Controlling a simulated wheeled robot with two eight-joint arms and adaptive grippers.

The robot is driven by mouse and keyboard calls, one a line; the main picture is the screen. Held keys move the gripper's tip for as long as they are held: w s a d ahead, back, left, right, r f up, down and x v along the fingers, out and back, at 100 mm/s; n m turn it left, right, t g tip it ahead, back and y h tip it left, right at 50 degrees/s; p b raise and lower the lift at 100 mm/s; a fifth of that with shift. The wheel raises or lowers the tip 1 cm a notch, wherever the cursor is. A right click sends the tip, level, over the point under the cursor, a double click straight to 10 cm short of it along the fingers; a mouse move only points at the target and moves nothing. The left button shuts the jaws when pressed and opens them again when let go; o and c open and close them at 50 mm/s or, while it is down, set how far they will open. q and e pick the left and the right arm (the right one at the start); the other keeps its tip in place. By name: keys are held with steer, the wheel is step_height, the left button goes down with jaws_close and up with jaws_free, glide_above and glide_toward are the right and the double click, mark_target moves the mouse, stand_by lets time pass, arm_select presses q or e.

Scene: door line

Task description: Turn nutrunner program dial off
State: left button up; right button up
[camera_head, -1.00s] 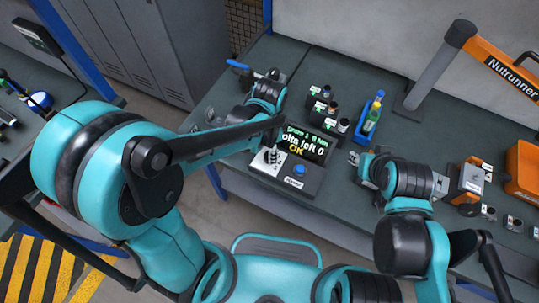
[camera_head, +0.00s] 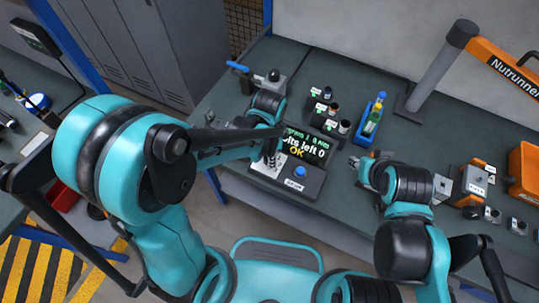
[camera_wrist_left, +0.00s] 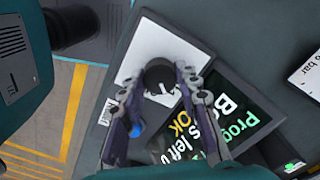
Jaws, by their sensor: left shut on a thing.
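The nutrunner control box stands on the dark workbench, with a display (camera_head: 308,147) reading "OK" and a white dial plate (camera_head: 262,171). In the left wrist view a dark round dial (camera_wrist_left: 160,75) sits on the white plate (camera_wrist_left: 165,45). My left gripper (camera_wrist_left: 160,82) is shut on the dial, one finger on each side of it. In the head view my left gripper (camera_head: 270,155) is over the plate, and the dial is mostly hidden. The dial's pointer setting cannot be read. My right gripper (camera_head: 357,162) is right of the box, apart from it; its fingers are too small to judge.
A blue button (camera_head: 300,172) is on the box beside the plate. Behind stand black holders with sockets (camera_head: 326,107) and a blue stand with a green-yellow item (camera_head: 374,114). A blue-handled fixture (camera_head: 240,67) is at the back left. An orange-armed nutrunner post (camera_head: 440,65) stands right.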

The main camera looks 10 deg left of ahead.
arm_select(q)
steer(key=n, duration=0.4)
steer(key=shift+n, duration=1.9)
steer(key=o, duration=1.2)
steer(key=shift+c, duration=0.2)
steer(key=shift+r, duration=0.1)
